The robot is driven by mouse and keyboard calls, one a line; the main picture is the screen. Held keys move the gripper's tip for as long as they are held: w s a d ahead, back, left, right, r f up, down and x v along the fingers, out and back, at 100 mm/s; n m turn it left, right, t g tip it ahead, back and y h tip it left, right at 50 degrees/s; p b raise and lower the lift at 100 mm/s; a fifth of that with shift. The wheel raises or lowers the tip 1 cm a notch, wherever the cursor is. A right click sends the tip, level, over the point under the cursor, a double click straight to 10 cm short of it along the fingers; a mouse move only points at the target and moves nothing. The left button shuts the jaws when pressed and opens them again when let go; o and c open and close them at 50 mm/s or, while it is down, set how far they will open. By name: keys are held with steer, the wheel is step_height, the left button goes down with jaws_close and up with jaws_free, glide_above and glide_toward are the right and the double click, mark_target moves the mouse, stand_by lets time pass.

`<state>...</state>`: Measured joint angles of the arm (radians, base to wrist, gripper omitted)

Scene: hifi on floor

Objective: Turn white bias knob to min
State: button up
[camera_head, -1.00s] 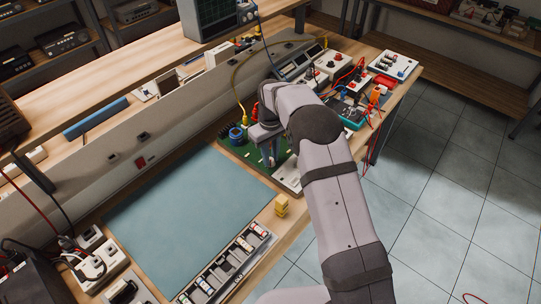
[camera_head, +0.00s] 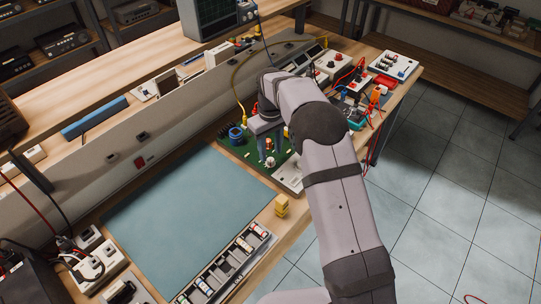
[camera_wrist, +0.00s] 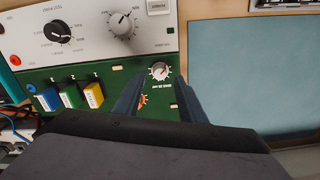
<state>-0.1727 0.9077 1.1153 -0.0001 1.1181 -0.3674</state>
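A small white knob (camera_wrist: 159,71) with a pale dial ring and printed marks around it sits on the green board (camera_wrist: 158,48) in the wrist view. Its pointer direction is hard to read at this size, and the small label beside it appears upside down. My gripper (camera_wrist: 160,80) is open, with one dark finger on each side of the knob in the picture; I cannot tell whether they touch it. In the head view my gripper (camera_head: 268,147) is over the green board (camera_head: 238,152), and the arm hides part of that board.
A larger grey-white knob (camera_wrist: 122,24) and a black knob (camera_wrist: 58,31) sit on the white panel. Blue, green and yellow blocks (camera_wrist: 68,97) stand left of my fingers. A blue mat (camera_head: 185,205) lies left of the board. A yellow block (camera_head: 281,206) stands near the bench edge.

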mark_target(272, 160)
steer(key=shift+r+b, duration=0.4)
steer(key=shift+r, duration=1.8)
steer(key=shift+s+d+r, duration=0.1)
steer(key=shift+s+d, duration=0.05)
steer(key=shift+s, duration=0.05)
steer(key=s+d+f+m, duration=0.1)
steer(key=s+d+m, duration=0.2)
steer(key=s, duration=1.2)
steer(key=s+d+m, duration=0.3)
steer(key=s+d, duration=0.3)
steer(key=s, duration=1)
steer(key=shift+f, duration=0.35)
